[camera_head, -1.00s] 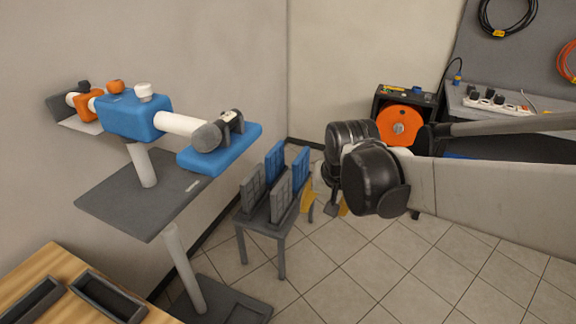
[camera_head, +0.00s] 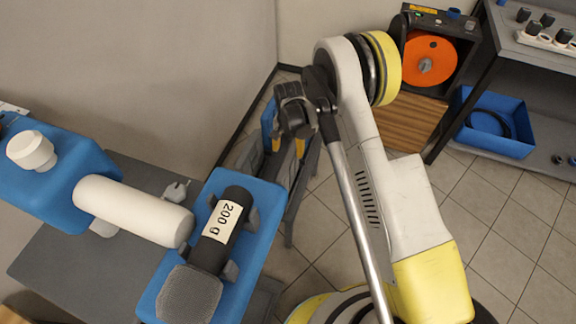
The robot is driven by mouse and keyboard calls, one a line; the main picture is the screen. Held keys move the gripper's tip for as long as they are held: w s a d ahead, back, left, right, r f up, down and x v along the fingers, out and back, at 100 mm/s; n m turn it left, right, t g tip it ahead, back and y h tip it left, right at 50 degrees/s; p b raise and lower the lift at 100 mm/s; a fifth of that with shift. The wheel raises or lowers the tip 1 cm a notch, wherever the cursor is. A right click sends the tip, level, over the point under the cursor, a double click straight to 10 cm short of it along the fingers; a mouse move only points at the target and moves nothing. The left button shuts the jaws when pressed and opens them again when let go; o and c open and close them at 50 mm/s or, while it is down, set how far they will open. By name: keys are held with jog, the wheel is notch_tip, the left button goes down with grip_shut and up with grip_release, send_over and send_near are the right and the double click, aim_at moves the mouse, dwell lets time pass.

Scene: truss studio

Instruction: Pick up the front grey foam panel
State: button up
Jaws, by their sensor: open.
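My gripper (camera_head: 288,147) is at the centre, beyond the blue platform, with its yellow fingertips pointing down over the small grey table (camera_head: 297,188). Its fingers look apart, and I see nothing held between them. A blue panel (camera_head: 268,122) stands upright just left of my gripper. A grey patch (camera_head: 246,156) to the left of the fingers looks like one of the grey foam panels, but it is too small and dark to tell which. The front grey foam panel cannot be made out clearly; my gripper and the blue platform cover much of the table.
The blue platform (camera_head: 158,294) carries a black cylinder (camera_head: 226,226) labelled 200 g and stands close in front. A black case with an orange reel (camera_head: 430,60) and a blue bin (camera_head: 497,123) are at the right. Tiled floor (camera_head: 515,225) is open there.

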aim_at(288, 175)
jog(key=f+b, duration=0.1)
jog(key=f, duration=0.2)
jog(key=f+b, duration=0.2)
jog(key=f, duration=0.1)
jog(key=f+b, duration=0.1)
jog(key=f, duration=0.2)
jog(key=shift+s+f+b, duration=0.3)
jog(key=shift+s+f, duration=0.05)
jog(key=shift+s, duration=0.05)
grip_shut()
